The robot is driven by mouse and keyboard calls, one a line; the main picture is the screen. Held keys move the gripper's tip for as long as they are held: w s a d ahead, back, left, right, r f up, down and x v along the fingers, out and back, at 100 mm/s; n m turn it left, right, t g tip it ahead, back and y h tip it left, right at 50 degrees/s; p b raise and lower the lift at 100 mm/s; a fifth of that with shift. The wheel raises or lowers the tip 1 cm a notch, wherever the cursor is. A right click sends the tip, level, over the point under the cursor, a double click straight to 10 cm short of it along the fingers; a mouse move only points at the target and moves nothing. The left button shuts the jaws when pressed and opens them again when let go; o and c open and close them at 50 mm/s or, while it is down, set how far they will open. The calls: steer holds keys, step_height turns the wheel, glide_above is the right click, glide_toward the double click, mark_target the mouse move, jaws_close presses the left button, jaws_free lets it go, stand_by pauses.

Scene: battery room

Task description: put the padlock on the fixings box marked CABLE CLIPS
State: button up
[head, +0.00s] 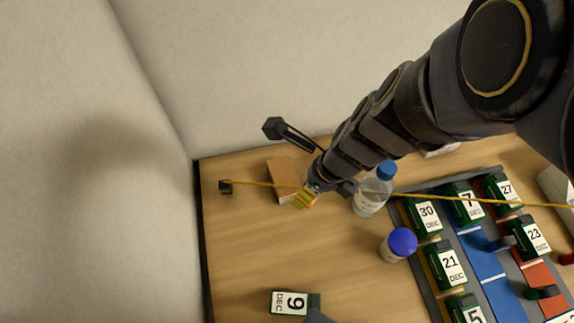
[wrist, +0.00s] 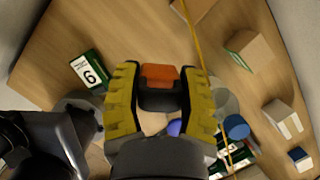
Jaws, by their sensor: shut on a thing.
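My gripper (head: 306,199) has yellow fingers and hangs over the left part of the table, by a brown box (head: 281,172). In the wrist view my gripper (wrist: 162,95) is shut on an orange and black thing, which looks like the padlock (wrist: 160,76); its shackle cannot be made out. Other small boxes show in the wrist view: one with a green-edged label (wrist: 250,52), one with a white label (wrist: 280,115) and a blue-and-white one (wrist: 301,158). I cannot read which is marked CABLE CLIPS.
A yellow cord (head: 450,199) runs across the scene. A blue-capped bottle (head: 371,195) and a blue-lidded jar (head: 398,245) stand right of my gripper. A tray (head: 408,215) holds several dated green blocks. Another dated block (head: 294,302) lies at front. The left table is mostly clear.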

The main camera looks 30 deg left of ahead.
steer(key=shift+s+a+r, duration=0.1)
steer(key=shift+s, duration=0.55)
steer(key=shift+a+n, duration=0.15)
steer(key=shift+n, duration=0.15)
steer(key=w+a+f, duration=0.4)
steer(key=w+a, duration=0.2)
steer(key=a, duration=0.1)
glide_above(278, 171)
steer(key=d, duration=0.1)
step_height(278, 171, down, 6)
steer(key=shift+d, duration=0.1)
steer(key=shift+f, duration=1.5)
steer(key=shift+f, duration=0.15)
steer(key=o, duration=1)
